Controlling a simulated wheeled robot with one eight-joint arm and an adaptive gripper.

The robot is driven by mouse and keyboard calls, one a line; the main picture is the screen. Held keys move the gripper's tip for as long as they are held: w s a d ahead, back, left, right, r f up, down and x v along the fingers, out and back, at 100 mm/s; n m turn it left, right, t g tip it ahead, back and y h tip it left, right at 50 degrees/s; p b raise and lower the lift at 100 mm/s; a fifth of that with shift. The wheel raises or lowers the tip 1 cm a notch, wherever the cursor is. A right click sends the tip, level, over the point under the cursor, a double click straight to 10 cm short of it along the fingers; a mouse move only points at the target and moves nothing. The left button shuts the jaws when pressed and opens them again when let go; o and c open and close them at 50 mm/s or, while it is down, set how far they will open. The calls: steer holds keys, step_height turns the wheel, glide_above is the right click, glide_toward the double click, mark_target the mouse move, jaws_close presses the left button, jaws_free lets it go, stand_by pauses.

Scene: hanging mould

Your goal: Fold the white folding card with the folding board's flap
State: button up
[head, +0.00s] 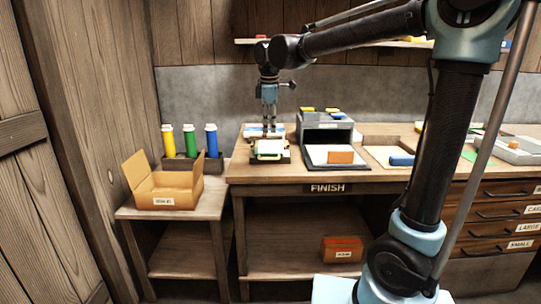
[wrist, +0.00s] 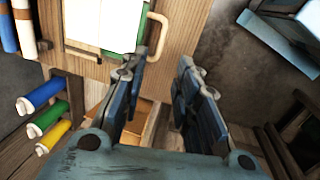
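My gripper (head: 269,131) points down over the left end of the workbench, above or just behind the folding board (head: 286,157). In the wrist view my gripper (wrist: 158,66) is open, with nothing between its two fingers. There the white folding card (wrist: 92,22) lies flat at the top, cut off by the picture edge. A green panel (wrist: 126,38) shows under and beside it. A tan handle (wrist: 157,36) stands at the panel's right side, close to the left fingertip. In the head view the card is small, and whether any fold is in it cannot be told.
An open cardboard box (head: 170,188) stands on the lower side table (head: 213,200). Behind it are yellow, green and blue rolls (head: 190,142). A grey holder (head: 326,128) and a tray with an orange block (head: 341,157) are right of the board. A FINISH label (head: 327,188) marks the bench front.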

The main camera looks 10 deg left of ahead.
mark_target(268, 154)
steer(key=f, duration=0.4)
steer(key=w+f, duration=0.1)
steer(key=f, duration=0.3)
steer(key=w+f, duration=0.1)
steer(key=f, duration=0.3)
steer(key=shift+w+a+f, duration=0.1)
steer(key=shift+a+f, duration=0.15)
steer(key=shift+f, duration=0.1)
